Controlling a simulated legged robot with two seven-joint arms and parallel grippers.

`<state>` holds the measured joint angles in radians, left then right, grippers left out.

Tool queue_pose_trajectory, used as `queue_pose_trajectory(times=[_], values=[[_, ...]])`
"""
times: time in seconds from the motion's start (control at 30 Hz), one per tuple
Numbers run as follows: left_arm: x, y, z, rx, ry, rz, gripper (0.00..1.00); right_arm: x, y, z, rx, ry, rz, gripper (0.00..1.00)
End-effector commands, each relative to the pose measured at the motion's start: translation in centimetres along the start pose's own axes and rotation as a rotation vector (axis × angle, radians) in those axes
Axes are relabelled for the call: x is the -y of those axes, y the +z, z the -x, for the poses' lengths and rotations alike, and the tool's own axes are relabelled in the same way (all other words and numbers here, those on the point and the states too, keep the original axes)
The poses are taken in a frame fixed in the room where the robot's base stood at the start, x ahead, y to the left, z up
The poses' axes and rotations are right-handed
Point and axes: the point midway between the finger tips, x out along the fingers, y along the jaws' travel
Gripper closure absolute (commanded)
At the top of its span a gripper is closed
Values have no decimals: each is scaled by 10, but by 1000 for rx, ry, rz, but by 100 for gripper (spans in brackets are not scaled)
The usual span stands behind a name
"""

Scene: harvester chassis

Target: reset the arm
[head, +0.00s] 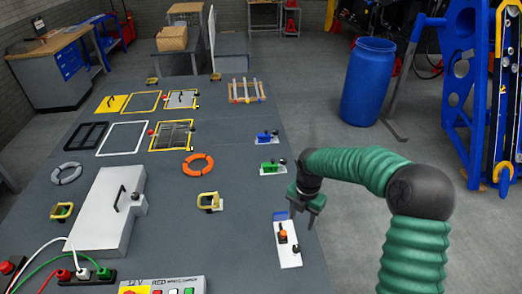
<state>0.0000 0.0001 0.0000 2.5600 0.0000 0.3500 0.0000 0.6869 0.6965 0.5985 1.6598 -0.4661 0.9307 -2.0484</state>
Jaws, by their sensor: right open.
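My right arm, with a green ribbed sleeve, comes in from the right and bends down to the table. My right gripper (305,208) is dark grey, open and pointing down. It is over the right edge of the grey table (190,235), just above and beside a white plate (290,256) with a small black-and-orange switch (283,236). A blue part (281,215) shows at the far end of that plate. I see nothing held between the fingers. My left gripper is not in view.
Behind are small modules with green (270,168) and blue (265,136) parts. A white box with a handle (108,213), an orange ring (198,164) and cables lie left. A blue barrel (368,85) and blue frame (468,90) stand right; floor between is open.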

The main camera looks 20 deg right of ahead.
Motion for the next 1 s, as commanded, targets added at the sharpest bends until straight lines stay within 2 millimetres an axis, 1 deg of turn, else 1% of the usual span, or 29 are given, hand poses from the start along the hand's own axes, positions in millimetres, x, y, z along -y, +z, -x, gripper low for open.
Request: queue_pose_trajectory(times=[0.07,0.17,0.27,0.3,0.37,0.4,0.47,0.5,0.6,0.7,0.73,0.8,1.0], values=[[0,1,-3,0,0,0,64,-1,-6,-2,3,-2,-30,48],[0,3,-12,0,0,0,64,0,-31,-11,20,-5,-199,48],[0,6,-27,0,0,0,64,7,-72,-22,47,13,-538,48],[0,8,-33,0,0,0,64,13,-89,-26,55,31,-710,48],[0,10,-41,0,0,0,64,23,-112,-31,56,71,-978,48],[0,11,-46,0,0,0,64,31,-127,-34,48,101,-1160,48],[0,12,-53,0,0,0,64,42,-145,-38,22,148,-1423,48],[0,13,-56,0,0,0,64,50,-155,-41,-4,177,-1584,48],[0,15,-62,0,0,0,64,64,-175,-46,-74,225,-1901,48],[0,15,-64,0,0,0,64,72,-184,-48,-124,245,-2076,48],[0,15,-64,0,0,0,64,73,-184,-48,-131,247,-2102,48],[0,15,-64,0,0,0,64,74,-185,-48,-139,248,-2129,48],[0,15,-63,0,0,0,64,74,-186,-47,-136,247,-2128,48]])
